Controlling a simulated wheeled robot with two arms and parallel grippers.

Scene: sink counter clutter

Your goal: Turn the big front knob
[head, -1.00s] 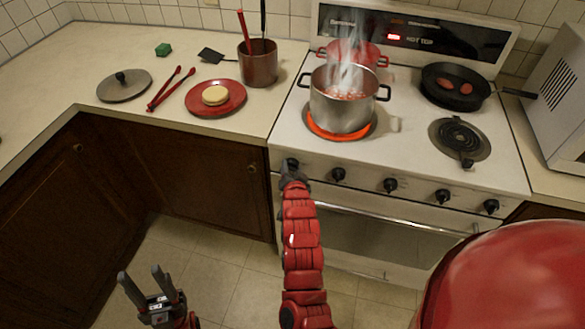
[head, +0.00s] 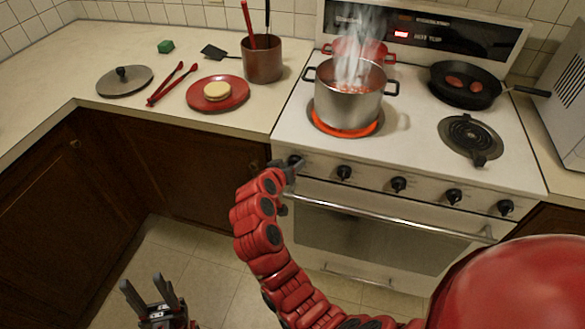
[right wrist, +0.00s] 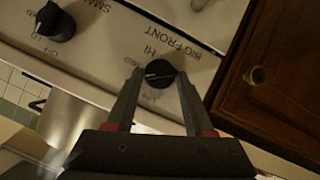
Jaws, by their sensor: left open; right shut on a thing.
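The big front knob (right wrist: 160,73) is black and round on the white stove front. In the right wrist view, the label "BIG FRONT" shows upside down above it. The knob sits between the two fingers of my right gripper (head: 286,170), which is shut on it. A pale line marks the knob's face; I cannot tell exactly which setting it points at. In the head view the knob (head: 295,160) is the leftmost in the row, partly hidden by my gripper. My left gripper (head: 143,285) is open and empty, low over the floor at the lower left.
A steaming pot (head: 346,104) stands on the glowing front-left burner (head: 318,122). Another knob (right wrist: 55,24) is beside the held one. The oven handle (head: 390,215) runs below the knobs. A pan (head: 465,95) is at back right. A red plate (head: 232,103) stands on the counter.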

